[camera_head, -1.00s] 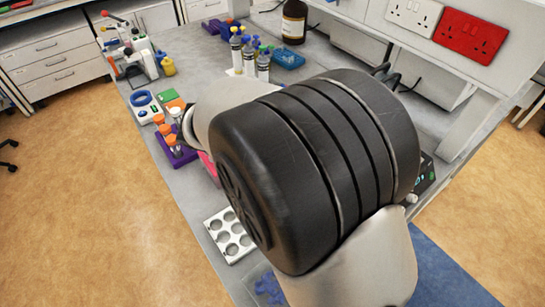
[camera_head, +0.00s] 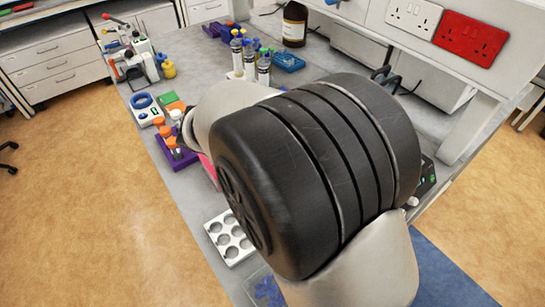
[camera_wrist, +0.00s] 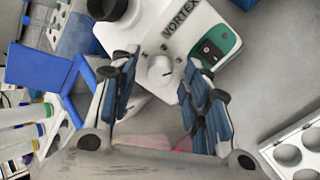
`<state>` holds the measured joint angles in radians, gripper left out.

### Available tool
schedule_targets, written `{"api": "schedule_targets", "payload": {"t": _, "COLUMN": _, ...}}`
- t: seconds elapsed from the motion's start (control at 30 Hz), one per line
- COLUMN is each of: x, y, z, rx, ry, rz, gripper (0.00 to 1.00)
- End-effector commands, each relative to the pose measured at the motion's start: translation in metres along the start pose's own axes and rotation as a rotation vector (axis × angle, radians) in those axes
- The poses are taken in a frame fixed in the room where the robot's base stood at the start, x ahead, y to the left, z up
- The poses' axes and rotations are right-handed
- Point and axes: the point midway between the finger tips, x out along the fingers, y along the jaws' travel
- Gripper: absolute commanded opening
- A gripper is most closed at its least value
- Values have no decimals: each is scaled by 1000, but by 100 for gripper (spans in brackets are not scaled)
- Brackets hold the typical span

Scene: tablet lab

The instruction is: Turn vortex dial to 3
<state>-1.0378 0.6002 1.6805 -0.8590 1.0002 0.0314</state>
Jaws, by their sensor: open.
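The white vortex mixer (camera_wrist: 150,32) shows in the wrist view with its label and a black cup (camera_wrist: 107,8) on top. Its pale round dial (camera_wrist: 161,71) is on the front face, below the label. A dark switch on a green panel (camera_wrist: 216,46) is to the right of the dial. My gripper (camera_wrist: 159,68) is open, one blue-padded finger on each side of the dial in the picture. I see no clear contact with it, and the dial's setting is not readable. In the head view my arm hides the gripper, and I cannot make out the mixer.
A blue box (camera_wrist: 40,72) and capped tubes (camera_wrist: 20,135) are at the left in the wrist view. A white rack with round wells (camera_wrist: 295,150) is at the lower right; it also shows in the head view (camera_head: 229,238). A purple rack (camera_head: 176,160) holds orange-capped tubes.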

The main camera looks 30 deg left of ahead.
Motion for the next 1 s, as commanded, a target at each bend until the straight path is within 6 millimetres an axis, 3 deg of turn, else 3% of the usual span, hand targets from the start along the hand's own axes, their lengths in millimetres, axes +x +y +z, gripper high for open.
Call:
{"api": "schedule_targets", "payload": {"t": 0.27, "x": -9, "y": 1, "z": -1, "rx": 0, "ry": 2, "rz": 2, "gripper": 43}}
{"api": "schedule_targets", "payload": {"t": 0.5, "x": -49, "y": 1, "z": -1, "rx": 1, "ry": 3, "rz": 2, "gripper": 43}}
{"api": "schedule_targets", "payload": {"t": 0.7, "x": -72, "y": 0, "z": 0, "rx": 1, "ry": 1, "rz": 1, "gripper": 43}}
{"api": "schedule_targets", "payload": {"t": 1.0, "x": -75, "y": 0, "z": 0, "rx": 0, "ry": 0, "rz": 0, "gripper": 43}}
